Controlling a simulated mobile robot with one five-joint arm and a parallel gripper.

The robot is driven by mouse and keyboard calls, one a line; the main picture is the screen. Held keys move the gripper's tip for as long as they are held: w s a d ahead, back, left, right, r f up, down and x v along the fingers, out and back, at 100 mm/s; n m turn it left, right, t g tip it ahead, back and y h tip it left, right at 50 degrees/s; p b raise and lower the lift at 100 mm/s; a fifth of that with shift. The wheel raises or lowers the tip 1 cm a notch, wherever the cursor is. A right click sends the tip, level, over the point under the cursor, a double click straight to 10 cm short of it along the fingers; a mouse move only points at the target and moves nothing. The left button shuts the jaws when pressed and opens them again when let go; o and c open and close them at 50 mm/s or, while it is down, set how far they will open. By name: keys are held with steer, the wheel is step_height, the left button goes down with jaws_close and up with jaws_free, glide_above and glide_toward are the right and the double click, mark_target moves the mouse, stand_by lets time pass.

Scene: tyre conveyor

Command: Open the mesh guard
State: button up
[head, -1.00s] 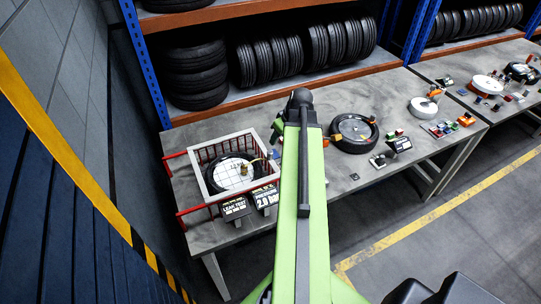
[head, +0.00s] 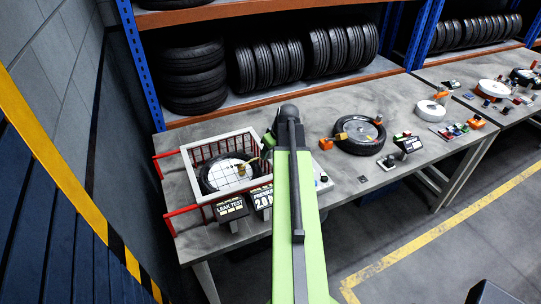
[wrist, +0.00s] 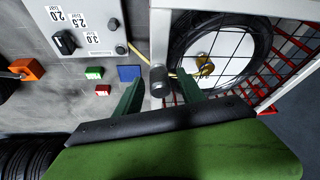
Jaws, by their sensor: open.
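The mesh guard (head: 262,183) is a white-framed cage with red bars over a wheel (head: 212,172) at the left end of the bench. Its mesh top looks closed over the wheel. In the wrist view, the white frame (wrist: 159,40) and dark mesh lie over the tyre, with red bars at the right. A dark round knob (wrist: 159,76) stands at the frame's near corner. My gripper (wrist: 160,92) is open, with its two green fingers on either side of the knob in the picture; contact cannot be told. In the head view my arm mostly hides the gripper.
A control box (wrist: 85,30) with a dial and pressure labels stands beside the guard. Small green, red and blue blocks lie near it. Two displays (head: 230,209) stand before the guard. Another tyre (head: 360,135) lies farther right. Tyre racks (head: 265,95) back the bench.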

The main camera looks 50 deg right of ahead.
jaws_close()
stand_by(1.3)
